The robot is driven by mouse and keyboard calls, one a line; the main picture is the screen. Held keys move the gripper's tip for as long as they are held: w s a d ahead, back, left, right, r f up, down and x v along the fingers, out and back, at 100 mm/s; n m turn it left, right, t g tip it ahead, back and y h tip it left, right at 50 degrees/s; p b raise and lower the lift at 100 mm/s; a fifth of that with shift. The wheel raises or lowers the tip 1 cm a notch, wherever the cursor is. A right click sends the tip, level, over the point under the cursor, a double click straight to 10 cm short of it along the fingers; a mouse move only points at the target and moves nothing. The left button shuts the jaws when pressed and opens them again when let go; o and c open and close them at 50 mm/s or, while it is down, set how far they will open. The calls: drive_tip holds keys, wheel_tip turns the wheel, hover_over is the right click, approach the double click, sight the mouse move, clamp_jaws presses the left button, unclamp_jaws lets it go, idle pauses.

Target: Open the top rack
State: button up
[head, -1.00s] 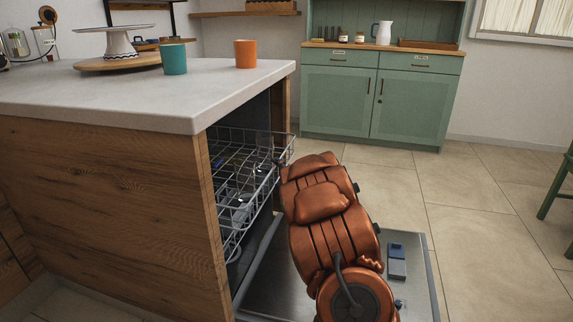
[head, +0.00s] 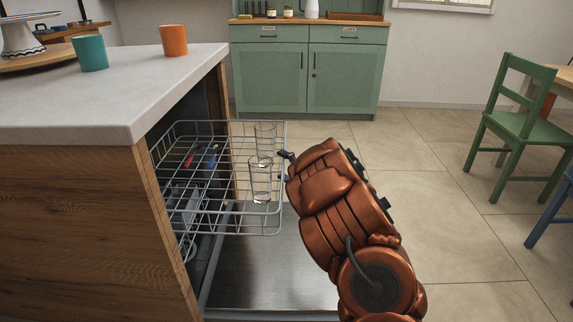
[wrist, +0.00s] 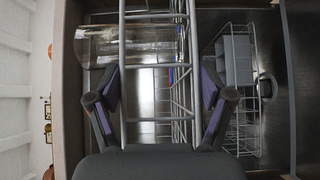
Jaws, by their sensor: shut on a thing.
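The top rack (head: 217,124) of the dishwasher is a grey wire basket, drawn well out from under the counter in the head view. It holds clear glasses (head: 260,182) and some red and blue items. My gripper (head: 287,156) is at the rack's outer right end. In the wrist view my gripper (wrist: 158,100) has its dark fingers on both sides of the rack's wire end (wrist: 156,70), with wires between them. A clear glass (wrist: 120,46) lies behind the wires there. My copper arm hides part of the floor and door.
The lowered dishwasher door (head: 265,262) lies flat below the rack. A lower rack (wrist: 236,85) with a grey basket shows in the wrist view. The counter (head: 130,90) holds a teal cup and an orange cup. Open floor lies to the right, with a green chair (head: 520,122).

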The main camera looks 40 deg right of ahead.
drive_tip(key=shift+d+r, duration=0.2)
drive_tip(key=shift+r, duration=0.4)
drive_tip(key=o, duration=1.4)
drive_tip(key=shift+o, duration=0.9)
drive_tip(key=shift+s+f, duration=0.1)
drive_tip(key=shift+f, duration=0.1)
drive_tip(key=shift+f, duration=0.15)
drive_tip(key=shift+s, duration=0.1)
drive_tip(key=s+d, duration=0.1)
drive_tip(key=s, duration=1)
drive_tip(key=shift+s+d, duration=0.3)
drive_tip(key=shift+s, duration=0.05)
